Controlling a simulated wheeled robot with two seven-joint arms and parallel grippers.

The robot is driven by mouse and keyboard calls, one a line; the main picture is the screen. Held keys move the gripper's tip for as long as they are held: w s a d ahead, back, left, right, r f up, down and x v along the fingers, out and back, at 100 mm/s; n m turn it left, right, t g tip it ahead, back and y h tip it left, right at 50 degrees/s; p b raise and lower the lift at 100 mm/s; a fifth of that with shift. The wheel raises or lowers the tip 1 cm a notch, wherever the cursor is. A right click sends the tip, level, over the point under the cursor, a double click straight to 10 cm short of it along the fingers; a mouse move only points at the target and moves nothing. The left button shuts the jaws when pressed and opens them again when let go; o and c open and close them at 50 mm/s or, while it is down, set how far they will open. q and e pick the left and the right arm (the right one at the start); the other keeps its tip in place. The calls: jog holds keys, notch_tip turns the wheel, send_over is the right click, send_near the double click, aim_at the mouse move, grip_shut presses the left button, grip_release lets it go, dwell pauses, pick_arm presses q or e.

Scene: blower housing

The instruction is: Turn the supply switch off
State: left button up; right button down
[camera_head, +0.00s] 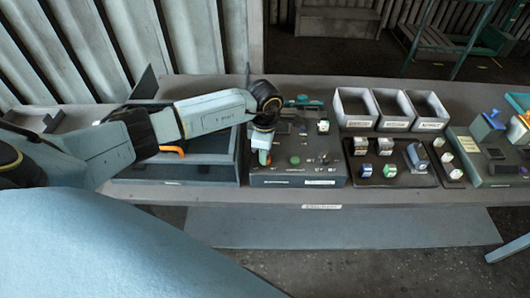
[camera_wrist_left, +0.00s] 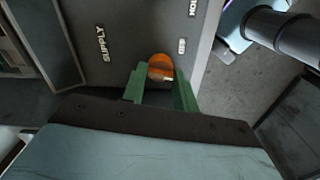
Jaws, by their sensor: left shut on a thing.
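The supply switch is an orange round knob (camera_wrist_left: 161,66) on a dark grey panel (camera_wrist_left: 130,30), near a white SUPPLY label (camera_wrist_left: 100,43) in the left wrist view. My left gripper (camera_wrist_left: 161,86) has its two green fingers shut on this knob, one on each side. In the head view my left gripper (camera_head: 263,156) points down at the left part of the control box (camera_head: 275,180). The knob is mostly hidden there by the gripper. The switch's exact setting cannot be read. My right gripper is not in view.
A green button (camera_head: 295,160) and small switches sit on the control box to the right of the gripper. A dark tray (camera_head: 190,172) lies to its left. White bins (camera_head: 355,122) and small parts stand further right on the bench.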

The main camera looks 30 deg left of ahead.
pick_arm(q)
jog(key=n, duration=0.5)
jog(key=shift+n+b, duration=0.3)
jog(key=shift+b, duration=0.05)
jog(key=n, duration=0.5)
jog(key=shift+n, duration=0.3)
jog(key=o, duration=1)
jog(key=shift+c, duration=0.2)
notch_tip(320, 180, up, 14)
jog(key=b, duration=0.1)
jog(key=shift+f+b, duration=0.25)
jog(key=shift+b, duration=0.15)
